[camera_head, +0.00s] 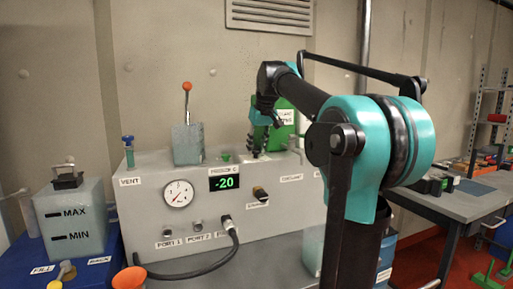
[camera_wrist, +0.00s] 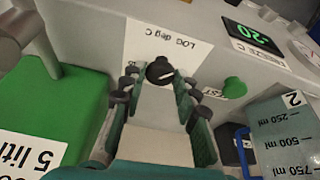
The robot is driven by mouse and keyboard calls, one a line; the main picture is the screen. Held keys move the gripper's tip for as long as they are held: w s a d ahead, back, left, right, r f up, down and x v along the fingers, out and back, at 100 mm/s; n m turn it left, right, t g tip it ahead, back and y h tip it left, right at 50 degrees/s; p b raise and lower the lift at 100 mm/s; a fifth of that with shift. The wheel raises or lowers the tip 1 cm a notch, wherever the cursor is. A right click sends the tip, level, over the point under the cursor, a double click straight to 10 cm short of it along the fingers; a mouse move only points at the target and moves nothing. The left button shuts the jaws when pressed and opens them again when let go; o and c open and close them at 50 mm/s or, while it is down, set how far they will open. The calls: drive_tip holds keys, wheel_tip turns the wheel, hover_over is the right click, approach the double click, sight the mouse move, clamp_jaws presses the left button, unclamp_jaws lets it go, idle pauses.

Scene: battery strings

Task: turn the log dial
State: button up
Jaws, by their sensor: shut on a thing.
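The log dial (camera_wrist: 160,70) is a round black knob with a light pointer line, set in front of a white label (camera_wrist: 160,40) reading "LOG deg C" in the wrist view. My gripper (camera_wrist: 160,84) has its green fingers with black joints on both sides of the knob, and is shut on it. In the head view my gripper (camera_head: 262,122) reaches down to the top of the grey console (camera_head: 290,215). The dial is hard to make out there behind the fingers.
A green canister (camera_wrist: 45,115) stands close beside the fingers. A green button (camera_wrist: 234,88) and a graduated container (camera_wrist: 285,135) are on the other side. The display (camera_head: 224,183) reads -20. A gauge (camera_head: 178,193) and black selector (camera_head: 260,193) are on the console front.

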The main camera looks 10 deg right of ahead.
drive_tip(key=o, duration=1.2)
drive_tip(key=shift+c, duration=0.2)
drive_tip(key=shift+r, duration=0.15)
drive_tip(key=v, duration=1.1)
drive_tip(key=shift+s+r, duration=0.25)
drive_tip(key=shift+r, duration=0.1)
drive_tip(key=shift+s+d, duration=0.1)
